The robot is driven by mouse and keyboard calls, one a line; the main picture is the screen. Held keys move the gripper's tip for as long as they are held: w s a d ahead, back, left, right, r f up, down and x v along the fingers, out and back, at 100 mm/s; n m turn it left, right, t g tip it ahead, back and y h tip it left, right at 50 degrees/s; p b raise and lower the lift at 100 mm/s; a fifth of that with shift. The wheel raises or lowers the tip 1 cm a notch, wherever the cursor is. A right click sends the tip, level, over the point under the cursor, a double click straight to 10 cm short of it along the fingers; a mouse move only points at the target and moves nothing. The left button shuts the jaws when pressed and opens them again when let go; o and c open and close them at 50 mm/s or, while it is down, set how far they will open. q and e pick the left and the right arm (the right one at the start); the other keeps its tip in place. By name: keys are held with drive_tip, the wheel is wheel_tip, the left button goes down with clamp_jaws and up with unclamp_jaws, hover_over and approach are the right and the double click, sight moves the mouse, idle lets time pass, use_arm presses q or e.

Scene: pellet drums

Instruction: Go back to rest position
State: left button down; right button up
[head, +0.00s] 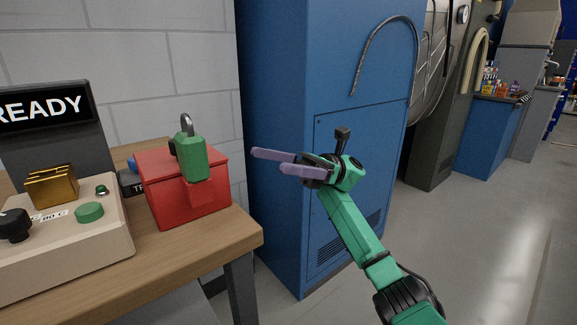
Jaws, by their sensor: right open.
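My right gripper (268,161) has two purple fingers that stand apart, with nothing between them. It points left in front of the blue cabinet, to the right of the red box and apart from it. My green right arm comes up from the lower right. My left gripper does not show.
A red box (190,206) with a green padlock (191,157) stands on a wooden table (225,232). A beige control panel (90,253) and a READY sign (45,108) are at the left. A blue cabinet (280,80) stands behind my arm. The floor (470,235) at right is clear.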

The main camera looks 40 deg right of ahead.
drive_tip(key=shift+v, duration=1.25)
